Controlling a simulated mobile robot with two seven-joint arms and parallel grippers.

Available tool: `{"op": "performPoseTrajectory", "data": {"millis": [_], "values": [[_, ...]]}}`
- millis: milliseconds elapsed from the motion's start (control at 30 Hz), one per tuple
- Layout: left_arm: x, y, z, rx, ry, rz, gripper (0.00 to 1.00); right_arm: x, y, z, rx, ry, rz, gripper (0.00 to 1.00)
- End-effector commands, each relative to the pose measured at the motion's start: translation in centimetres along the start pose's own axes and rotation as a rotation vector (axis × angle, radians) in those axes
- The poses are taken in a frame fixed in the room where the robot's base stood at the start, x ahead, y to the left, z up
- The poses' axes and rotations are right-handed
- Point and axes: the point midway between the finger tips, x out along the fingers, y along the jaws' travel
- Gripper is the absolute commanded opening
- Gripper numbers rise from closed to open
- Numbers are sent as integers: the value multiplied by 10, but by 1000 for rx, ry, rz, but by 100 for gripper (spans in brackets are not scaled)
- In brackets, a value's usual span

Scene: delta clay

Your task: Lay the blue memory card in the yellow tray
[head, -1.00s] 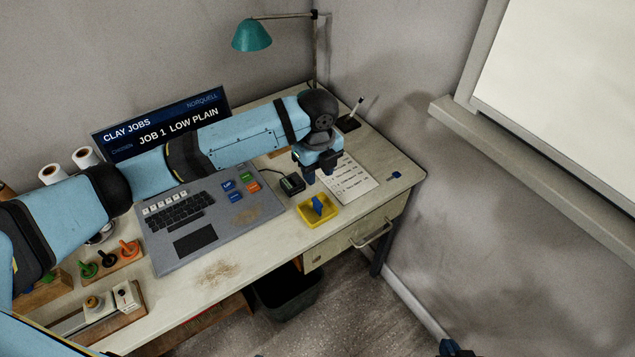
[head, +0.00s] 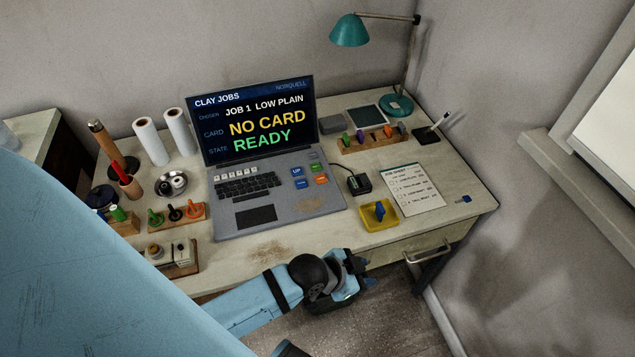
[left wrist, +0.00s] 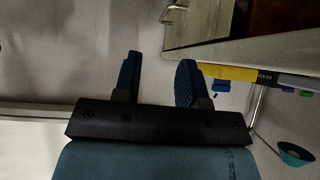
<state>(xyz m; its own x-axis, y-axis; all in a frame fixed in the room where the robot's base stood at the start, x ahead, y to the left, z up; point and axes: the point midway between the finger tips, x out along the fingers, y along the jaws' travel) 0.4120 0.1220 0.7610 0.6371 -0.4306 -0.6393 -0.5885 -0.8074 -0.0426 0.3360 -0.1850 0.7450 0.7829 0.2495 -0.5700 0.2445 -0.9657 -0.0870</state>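The blue memory card (head: 380,211) is inside the yellow tray (head: 368,224) on the right part of the desk, in front of the paper sheet. It shows as a small blue tab; I cannot tell whether it lies fully flat. My left gripper (head: 366,270) is off the desk's front edge, below and apart from the tray. In the left wrist view, my left gripper (left wrist: 160,75) has its two blue fingers apart with nothing between them. My right gripper is not in view.
The laptop (head: 255,200) reads NO CARD, READY. A black card reader (head: 358,182) stands behind the tray. A wooden rack (head: 350,149) holds several coloured pieces. A small blue item (head: 463,199) lies near the right edge. A drawer handle (head: 427,252) juts out below.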

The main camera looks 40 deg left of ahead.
Motion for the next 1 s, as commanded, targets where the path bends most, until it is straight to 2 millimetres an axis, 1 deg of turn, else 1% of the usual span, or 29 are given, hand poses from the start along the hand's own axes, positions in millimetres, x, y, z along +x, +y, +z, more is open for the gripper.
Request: {"op": "performPoseTrajectory", "data": {"millis": [33,100,200,300,400,667,733,767,867,1000], "values": [[-12,2,20,-83,11,-43,38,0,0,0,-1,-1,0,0],[-28,0,40,-174,37,-105,38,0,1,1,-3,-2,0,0],[-48,-4,61,-264,63,-173,38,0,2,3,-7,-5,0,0],[-61,-6,74,-313,79,-212,38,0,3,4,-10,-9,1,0],[-66,-6,78,-331,88,-228,38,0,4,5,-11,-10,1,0],[-66,-6,78,-331,88,-228,38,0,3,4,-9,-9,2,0],[-71,-7,73,-330,88,-228,38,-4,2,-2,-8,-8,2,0],[-74,-7,70,-328,88,-229,38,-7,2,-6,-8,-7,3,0],[-91,-8,51,-319,90,-232,38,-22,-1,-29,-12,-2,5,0],[-123,-12,18,-299,95,-239,38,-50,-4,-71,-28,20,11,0]]}}
